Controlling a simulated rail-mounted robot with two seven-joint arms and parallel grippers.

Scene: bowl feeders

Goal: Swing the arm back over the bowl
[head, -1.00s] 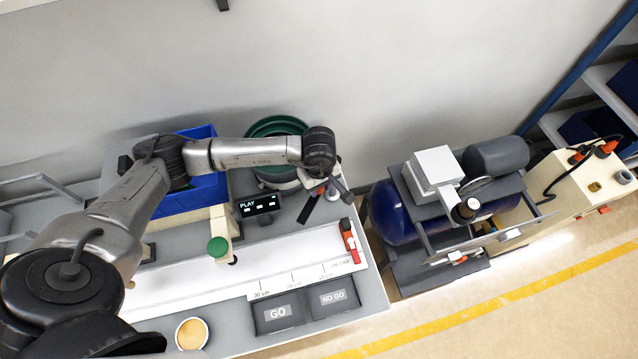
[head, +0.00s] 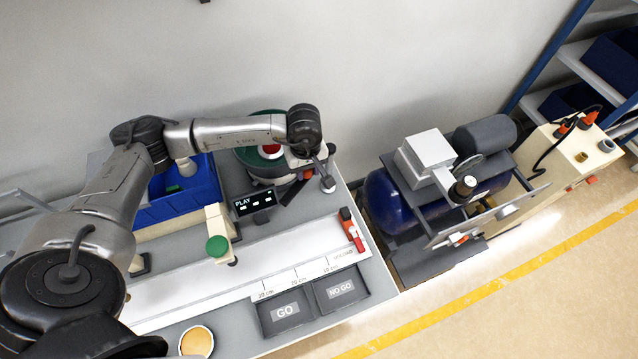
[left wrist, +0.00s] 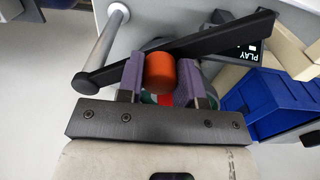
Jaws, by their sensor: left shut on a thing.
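The green feeder bowl (head: 246,158) stands at the back of the bench, with a red thing in its middle, partly behind my left forearm. The black swing arm (head: 294,191) lies at the bowl's front right; its visible free end points toward the PLAY display, outside the bowl. In the left wrist view the black bar (left wrist: 222,38) runs slantwise beside a pale post (left wrist: 106,34). My left gripper (left wrist: 168,84) has its purple fingers shut on the orange knob (left wrist: 159,70) by the bar. Green and red of the bowl show partly below the fingers. My right gripper is out of view.
The PLAY display (head: 254,203) stands just left of the bar's end. A blue bin (head: 178,203) is left of the bowl. GO (head: 285,312) and NO GO (head: 341,288) trays lie in front. A red-handled tool (head: 351,229) lies near the bench's right edge.

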